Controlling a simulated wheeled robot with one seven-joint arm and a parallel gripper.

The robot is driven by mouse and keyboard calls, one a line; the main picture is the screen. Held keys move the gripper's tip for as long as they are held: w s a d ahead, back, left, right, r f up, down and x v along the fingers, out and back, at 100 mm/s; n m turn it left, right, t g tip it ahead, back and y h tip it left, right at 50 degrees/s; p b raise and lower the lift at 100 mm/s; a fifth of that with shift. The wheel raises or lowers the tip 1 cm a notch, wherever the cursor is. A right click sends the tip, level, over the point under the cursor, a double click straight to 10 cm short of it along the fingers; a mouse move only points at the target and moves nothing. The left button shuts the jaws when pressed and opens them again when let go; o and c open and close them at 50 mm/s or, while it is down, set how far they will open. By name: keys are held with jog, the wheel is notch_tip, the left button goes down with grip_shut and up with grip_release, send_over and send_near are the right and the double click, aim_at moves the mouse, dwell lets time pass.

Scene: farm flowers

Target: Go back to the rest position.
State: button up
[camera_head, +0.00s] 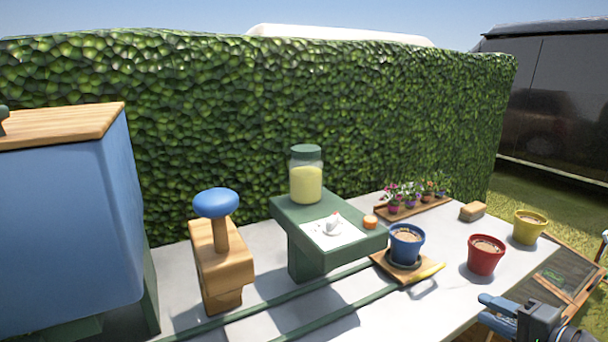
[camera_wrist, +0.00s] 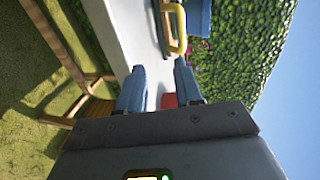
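My gripper (camera_head: 492,304) is at the lower right of the head view, over the front right part of the table. In the wrist view its two blue fingers (camera_wrist: 160,78) stand apart with a clear gap and nothing held between them. Part of a red object (camera_wrist: 168,101) shows beyond the gap, apparently farther off. In the head view a red pot (camera_head: 486,256) with brown filling stands on the table behind my gripper.
A blue pot (camera_head: 407,243) sits on a wooden tray beside a yellow object (camera_head: 430,272). A yellow pot (camera_head: 529,227) stands farther right. A green stand (camera_head: 292,212) bears a jar (camera_head: 306,178). A chalkboard (camera_head: 565,272) is near the right edge. A hedge (camera_head: 400,115) runs behind.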

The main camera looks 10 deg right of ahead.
jog(key=s+a+f+n+g+h, duration=0.1)
jog(key=s+a+f+n+h, duration=0.15)
jog(key=s+a+f, duration=0.55)
jog(key=s+a+f+n+g+h, duration=0.2)
jog(key=s+a+f+h, duration=0.15)
jog(key=s, duration=0.85)
jog(key=s+a+r+n+t+y, duration=0.1)
jog(key=s+a+r+n, duration=0.4)
jog(key=s+r, duration=0.3)
jog(key=s+a+r+n+t, duration=0.2)
jog(key=s+a+r+n, duration=0.3)
jog(key=s+r, duration=0.3)
jog(key=s+a, duration=0.1)
jog(key=s, duration=0.2)
jog(key=shift+a+y, duration=0.4)
